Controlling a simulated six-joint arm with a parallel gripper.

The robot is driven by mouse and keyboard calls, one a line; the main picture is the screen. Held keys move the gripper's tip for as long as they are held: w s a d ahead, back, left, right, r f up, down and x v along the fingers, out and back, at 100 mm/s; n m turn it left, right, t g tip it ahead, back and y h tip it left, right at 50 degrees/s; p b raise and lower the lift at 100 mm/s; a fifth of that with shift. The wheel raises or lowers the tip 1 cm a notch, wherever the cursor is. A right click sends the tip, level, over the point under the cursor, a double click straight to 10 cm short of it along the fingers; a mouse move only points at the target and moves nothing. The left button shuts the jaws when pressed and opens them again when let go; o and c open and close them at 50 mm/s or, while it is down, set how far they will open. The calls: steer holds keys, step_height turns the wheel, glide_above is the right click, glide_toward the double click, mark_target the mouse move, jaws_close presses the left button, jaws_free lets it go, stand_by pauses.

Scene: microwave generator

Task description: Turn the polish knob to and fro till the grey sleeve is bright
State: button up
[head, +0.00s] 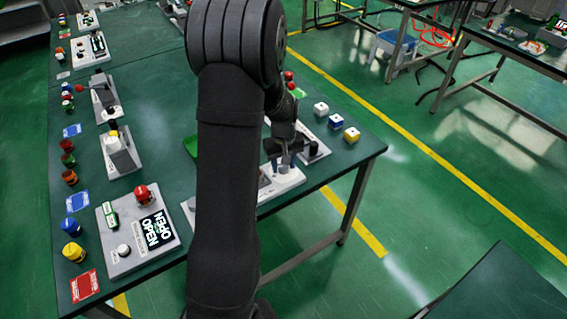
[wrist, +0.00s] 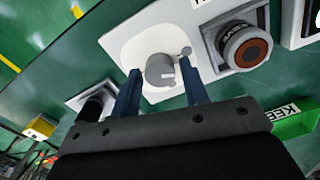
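The polish knob appears to be the grey round knob (wrist: 160,70) with a raised bar on a white panel (wrist: 135,45) in the wrist view. My gripper (wrist: 160,68) has its two blue fingers on either side of this knob, with a visible gap on each side. It is open and holds nothing. In the head view my gripper (head: 286,162) points down over a white device (head: 285,182) near the table's right edge; the knob is hidden there. Right of the knob is a grey ring (wrist: 243,50) around a dark, brown-centred face; I cannot tell whether it is the sleeve.
A black knob (wrist: 92,108) on a small base stands left of my fingers. A green box (wrist: 292,122) lies right. Several small cubes (head: 336,121) line the right table edge. A panel with a red knob (head: 142,193) stands front left. My arm hides the table's middle.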

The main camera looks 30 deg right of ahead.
steer(key=c, duration=0.6)
steer(key=shift+c, duration=0.2)
steer(key=shift+m, duration=0.3)
steer(key=m, duration=1.2)
steer(key=shift+m, duration=0.3)
steer(key=o, duration=1)
